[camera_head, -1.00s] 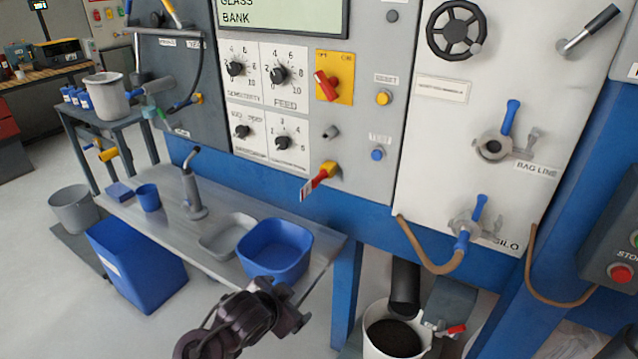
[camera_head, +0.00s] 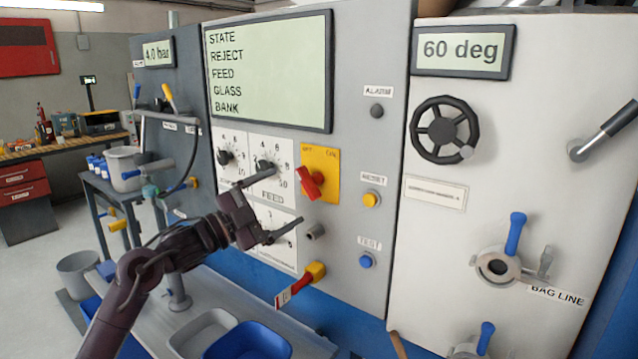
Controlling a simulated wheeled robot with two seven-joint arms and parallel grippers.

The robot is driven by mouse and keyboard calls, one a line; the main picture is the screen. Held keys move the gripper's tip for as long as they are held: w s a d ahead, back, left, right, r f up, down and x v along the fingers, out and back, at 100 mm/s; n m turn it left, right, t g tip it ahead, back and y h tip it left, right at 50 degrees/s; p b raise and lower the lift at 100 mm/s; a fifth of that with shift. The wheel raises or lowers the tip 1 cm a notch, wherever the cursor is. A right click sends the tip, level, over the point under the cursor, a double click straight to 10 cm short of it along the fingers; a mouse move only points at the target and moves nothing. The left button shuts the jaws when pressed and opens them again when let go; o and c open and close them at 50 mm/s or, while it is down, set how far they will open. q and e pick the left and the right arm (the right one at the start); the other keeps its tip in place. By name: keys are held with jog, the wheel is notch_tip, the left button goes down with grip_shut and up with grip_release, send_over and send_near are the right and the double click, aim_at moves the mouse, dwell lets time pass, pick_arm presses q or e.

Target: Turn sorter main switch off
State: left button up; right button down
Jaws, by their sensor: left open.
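The main switch (camera_head: 311,183) is a red rotary handle on a yellow plate (camera_head: 328,164), on the grey sorter panel (camera_head: 355,140). Small lettering tops the plate; the handle sits tilted. My left gripper (camera_head: 280,203) is in front of the panel, left of the switch and slightly below it. Its two dark fingers are spread apart with nothing between them, and they do not visibly touch the switch. It covers parts of the dials behind it. My right gripper is not in view.
A red-and-yellow lever with a tag (camera_head: 298,284) juts out below the switch. A yellow reset button (camera_head: 371,199), a blue test button (camera_head: 367,261) and a small grey knob (camera_head: 315,232) are nearby. A blue tub (camera_head: 248,342) stands on the bench below.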

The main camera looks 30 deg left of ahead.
aim_at(302, 185)
pick_arm(q)
jog(key=w+p, duration=0.1)
jog(key=w+d+r, duration=0.1)
jog(key=shift+w+r+p, duration=0.3)
jog(key=shift+w+p, duration=0.1)
jog(key=p+x, duration=0.1)
jog(key=x, duration=0.1)
jog(key=shift+w+d+f, duration=0.15)
jog(key=shift+w, duration=0.15)
jog(key=shift+w+d, duration=0.2)
jog(key=shift+w, duration=0.3)
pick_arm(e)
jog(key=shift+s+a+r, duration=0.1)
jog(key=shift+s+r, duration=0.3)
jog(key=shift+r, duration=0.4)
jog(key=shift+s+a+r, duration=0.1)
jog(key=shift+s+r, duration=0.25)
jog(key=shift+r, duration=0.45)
